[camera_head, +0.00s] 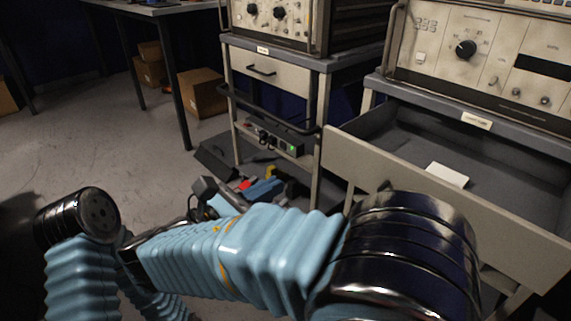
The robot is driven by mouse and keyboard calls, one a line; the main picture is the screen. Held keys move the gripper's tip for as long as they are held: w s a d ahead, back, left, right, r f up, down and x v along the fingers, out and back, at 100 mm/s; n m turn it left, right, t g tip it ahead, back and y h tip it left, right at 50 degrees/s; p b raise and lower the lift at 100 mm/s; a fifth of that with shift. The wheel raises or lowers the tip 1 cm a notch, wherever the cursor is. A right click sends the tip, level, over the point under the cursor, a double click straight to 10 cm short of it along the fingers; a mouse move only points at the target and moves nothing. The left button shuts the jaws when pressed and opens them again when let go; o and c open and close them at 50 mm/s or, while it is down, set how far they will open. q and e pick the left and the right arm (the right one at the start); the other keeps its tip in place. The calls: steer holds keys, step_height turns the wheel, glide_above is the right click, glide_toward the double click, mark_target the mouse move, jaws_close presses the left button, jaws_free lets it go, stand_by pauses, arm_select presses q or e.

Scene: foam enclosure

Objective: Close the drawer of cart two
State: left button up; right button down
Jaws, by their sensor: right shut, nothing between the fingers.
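The right-hand cart (360,100) has its drawer (540,195) pulled far out. The drawer has a beige front (455,215) and a dark grey inside. Whether its label reads two is too small to tell. My right gripper (207,192) is a small dark shape beyond my blue-sleeved arm, left of the open drawer and apart from it. It is shut and empty, and partly hidden by the arm. My right arm covers the lower left of the drawer front. My left gripper is not in view.
A second cart (325,65) stands to the left with its drawer (268,70) shut and a dark rail in front. Coloured items (265,190) lie low beside it. A white card (447,175) lies in the open drawer. Cardboard boxes (203,92) and clear floor lie left.

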mark_target(331, 152)
steer(key=b+x, duration=0.1)
steer(key=x, duration=1.2)
steer(key=shift+d, duration=0.15)
steer(key=shift+w+d+r, duration=0.1)
steer(key=shift+w+d, duration=0.3)
steer(key=p+x, duration=0.3)
steer(key=x, duration=0.6)
steer(key=shift+d+p, duration=0.15)
steer(key=shift+p, duration=0.15)
steer(key=p+x, duration=0.2)
steer(key=x, duration=1.1)
steer(key=shift+w, duration=0.25)
steer(key=shift+d, duration=0.15)
steer(key=shift+w, duration=0.1)
